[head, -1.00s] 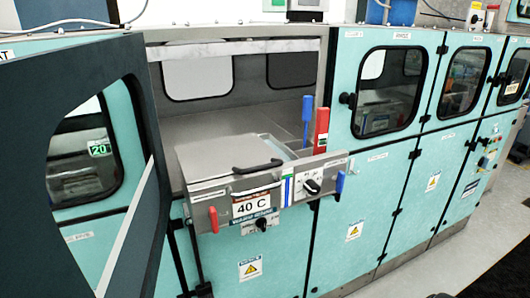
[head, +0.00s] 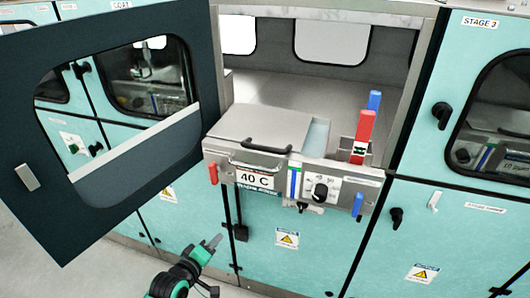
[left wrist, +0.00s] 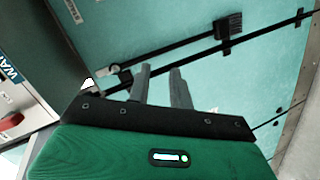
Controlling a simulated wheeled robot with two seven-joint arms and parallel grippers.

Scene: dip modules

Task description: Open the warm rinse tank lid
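The warm rinse tank (head: 215,158) is a steel box with a "40 C" label, set in the open bay of a teal cabinet. Its flat steel lid (head: 250,124) lies level over the left part of the tank, with a black bar handle (head: 266,146) on top near the front. A pale strip shows uncovered at the lid's right. My left gripper (head: 214,242) is below and in front of the tank, apart from the lid. In the left wrist view its two fingers (left wrist: 160,82) stand apart with nothing between them. My right gripper is not in view.
A dark cabinet door (head: 95,215) with a window stands open at the left. Red (head: 363,135) and blue (head: 374,102) upright handles stand at the tank's right. A black knob (head: 320,191) sticks out of the front panel. Floor at lower left is clear.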

